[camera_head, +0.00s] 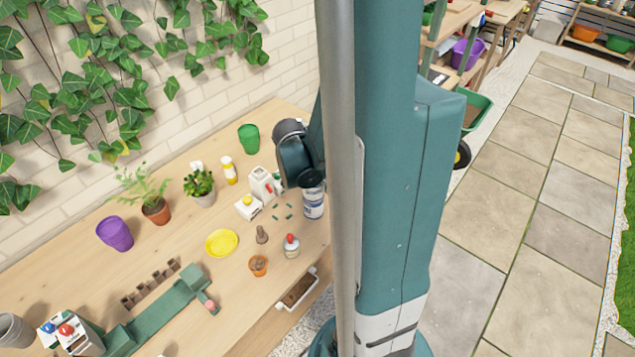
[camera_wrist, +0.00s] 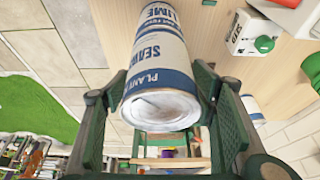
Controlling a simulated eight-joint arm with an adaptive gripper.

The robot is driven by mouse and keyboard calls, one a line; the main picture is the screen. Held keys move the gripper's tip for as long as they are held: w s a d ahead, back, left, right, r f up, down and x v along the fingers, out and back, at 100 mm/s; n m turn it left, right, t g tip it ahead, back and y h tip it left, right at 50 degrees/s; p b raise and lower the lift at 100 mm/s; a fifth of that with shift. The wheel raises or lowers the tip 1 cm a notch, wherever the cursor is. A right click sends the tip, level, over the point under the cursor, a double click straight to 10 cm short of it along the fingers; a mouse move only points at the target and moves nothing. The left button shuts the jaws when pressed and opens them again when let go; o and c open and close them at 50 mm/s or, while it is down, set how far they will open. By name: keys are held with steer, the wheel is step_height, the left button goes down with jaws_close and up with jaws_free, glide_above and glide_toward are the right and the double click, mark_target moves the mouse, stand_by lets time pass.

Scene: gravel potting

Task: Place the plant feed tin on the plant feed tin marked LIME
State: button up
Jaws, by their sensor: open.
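In the wrist view, a white and blue plant feed tin (camera_wrist: 150,62), its label starting "SEAW", lies between my gripper's fingers with its grey metal end towards the camera. Beyond it, in line and seemingly end to end, is the tin marked LIME (camera_wrist: 162,14). My gripper (camera_wrist: 165,88) is open, one finger on each side of the near tin; whether they touch it is unclear. In the head view, a blue and white tin (camera_head: 313,204) stands on the bench under my dark gripper (camera_head: 311,179). My column hides part of that area.
A red-topped bottle (camera_head: 291,246), a yellow saucer (camera_head: 221,243) and a terracotta pot (camera_head: 258,265) are nearby.

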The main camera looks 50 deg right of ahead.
steer(key=shift+p+v, duration=0.9)
steer(key=shift+v, duration=5.05)
steer(key=a+r+n+t+y, duration=0.1)
steer(key=a+r+n, duration=0.4)
steer(key=a, duration=0.5)
steer(key=a+r+n+t+y, duration=0.2)
steer(key=a+r+n+t, duration=0.1)
steer(key=a+n, duration=0.4)
steer(key=a+r+n+t+y, duration=0.1)
steer(key=a+r+n+t, duration=0.2)
steer(key=a, duration=1)
step_height(320, 180, up, 4)
steer(key=n, duration=0.3)
steer(key=shift+s+y, duration=0.3)
